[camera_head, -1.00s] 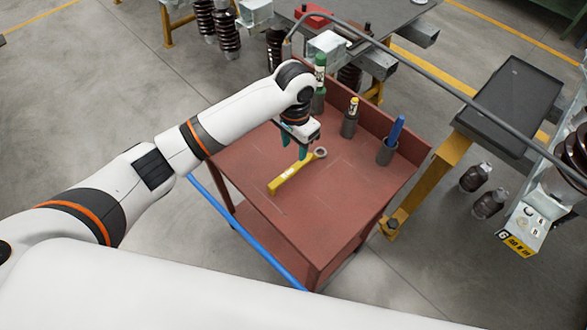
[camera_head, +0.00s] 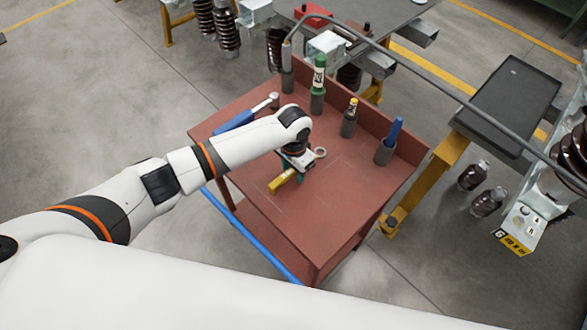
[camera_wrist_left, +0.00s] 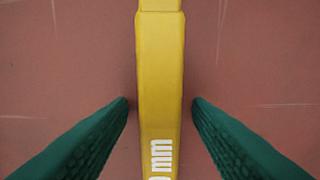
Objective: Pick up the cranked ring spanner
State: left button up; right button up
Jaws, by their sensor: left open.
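The cranked ring spanner (camera_head: 280,183), yellow with a grey ring end, lies flat on the red table top (camera_head: 330,205). In the head view my left gripper (camera_head: 292,175) is directly over its handle and hides the middle of it. In the left wrist view the yellow handle (camera_wrist_left: 160,85), with white "mm" lettering, runs between the two green fingers (camera_wrist_left: 160,105). The fingers are open, with a gap on each side of the handle. My right gripper is not in view.
A blue-handled tool (camera_head: 236,121) lies at the table's left. The table's front and right are clear.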

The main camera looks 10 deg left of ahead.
pick_arm(q)
grip_shut()
jog(key=shift+r, duration=0.1)
notch_tip(320, 180, up, 10)
jog(key=shift+f+b, duration=0.1)
jog(key=shift+b, duration=0.3)
dwell(0.3)
jog(key=c, duration=0.8)
grip_release()
grip_shut()
